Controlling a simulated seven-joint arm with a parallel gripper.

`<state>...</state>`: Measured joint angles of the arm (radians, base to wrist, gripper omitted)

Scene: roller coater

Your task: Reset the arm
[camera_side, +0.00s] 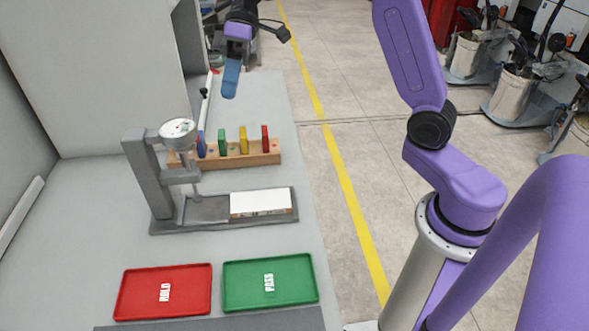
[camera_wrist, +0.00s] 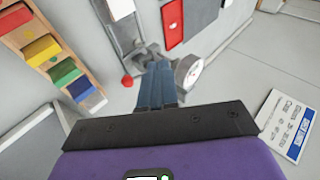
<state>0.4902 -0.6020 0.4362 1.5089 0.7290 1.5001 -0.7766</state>
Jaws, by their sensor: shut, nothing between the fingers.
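My gripper (camera_side: 230,80) hangs in the air above the far part of the bench, higher than the rack of coloured pieces and behind the dial gauge. Its blue fingers point down and are closed together with nothing held. The wrist view also shows the closed fingers (camera_wrist: 157,88), with the dial gauge (camera_wrist: 188,72) just beyond and to their right. The purple arm is raised over the right side of the side view. The gripper appears apart from everything on the bench.
The grey gauge stand (camera_side: 150,175) holds a white block (camera_side: 260,203) on its base. A wooden rack (camera_side: 262,158) carries several coloured pieces. Red HOLD (camera_side: 135,295) and green PASS (camera_side: 240,292) trays lie in front, empty. A printed card (camera_wrist: 288,124) shows in the wrist view.

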